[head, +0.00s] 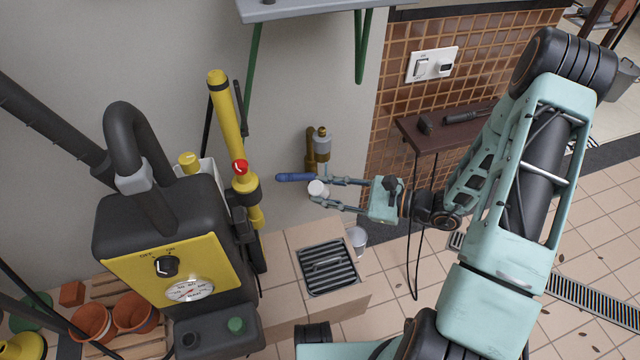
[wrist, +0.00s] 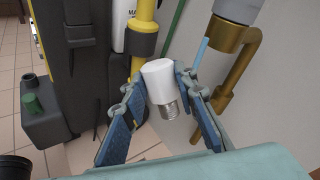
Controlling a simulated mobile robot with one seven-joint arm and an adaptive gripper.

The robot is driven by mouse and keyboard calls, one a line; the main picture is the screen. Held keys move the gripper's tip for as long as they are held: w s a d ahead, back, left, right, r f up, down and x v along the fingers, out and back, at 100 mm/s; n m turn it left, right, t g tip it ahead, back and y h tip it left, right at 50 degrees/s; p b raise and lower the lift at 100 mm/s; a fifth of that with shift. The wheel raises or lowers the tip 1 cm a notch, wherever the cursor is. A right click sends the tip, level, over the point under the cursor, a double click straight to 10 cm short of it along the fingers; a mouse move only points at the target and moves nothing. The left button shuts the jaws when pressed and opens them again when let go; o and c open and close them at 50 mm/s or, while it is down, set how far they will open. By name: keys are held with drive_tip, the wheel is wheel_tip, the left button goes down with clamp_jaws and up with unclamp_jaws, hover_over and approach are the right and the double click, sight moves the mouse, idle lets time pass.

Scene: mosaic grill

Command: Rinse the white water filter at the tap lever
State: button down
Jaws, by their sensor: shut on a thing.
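The white water filter (head: 318,188) is a small white cylinder; the wrist view shows its ridged metal threaded end (wrist: 168,109) pointing toward my palm. My gripper (head: 320,191) is shut on the filter, with a blue-padded finger on each side of it. The wall tap (head: 322,143) has a grey body and a brass pipe, which also shows in the wrist view (wrist: 236,62) to the right of the filter. A blue tap lever (head: 294,177) sticks out left, just beside the filter in the head view. I cannot tell whether they touch. No water shows.
A tiled block with a dark grate (head: 329,268) stands below the tap. A black and yellow machine (head: 180,265) and a yellow pole (head: 228,120) stand to the left. A brown shelf (head: 450,124) is on the right wall.

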drive_tip(key=s+a, duration=0.4)
drive_tip(key=shift+s+a+b, duration=0.3)
drive_tip(key=shift+s, duration=0.1)
idle(1.4)
drive_tip(key=s+a+r+p, duration=0.2)
drive_tip(key=s+a+r, duration=0.1)
drive_tip(key=r, duration=0.1)
drive_tip(key=shift+s+a, duration=0.25)
drive_tip(key=shift+s, duration=0.05)
idle(0.9)
